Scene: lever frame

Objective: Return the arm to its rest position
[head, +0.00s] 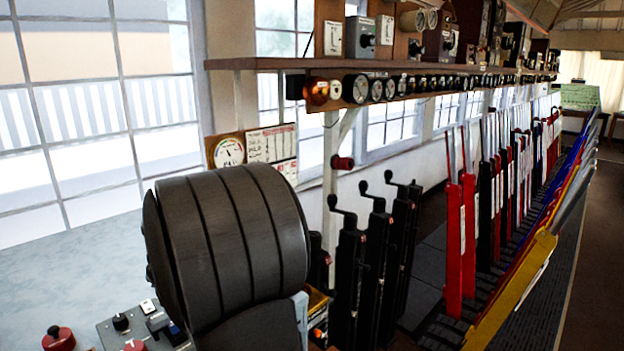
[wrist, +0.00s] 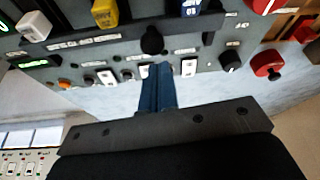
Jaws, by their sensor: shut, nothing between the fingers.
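In the wrist view my gripper (wrist: 159,68) shows as two blue fingers lying side by side, shut, with nothing between them. The fingers point at a grey control panel (wrist: 212,68), just below a round black knob (wrist: 152,40). I cannot tell how far the tips are from the panel. In the head view a large dark ridged rounded body, which looks like part of my arm, fills the lower middle. My gripper does not show clearly there.
The panel carries a yellow switch (wrist: 104,13), a red button (wrist: 268,64) and a black dial (wrist: 230,62). Floor is clear far right.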

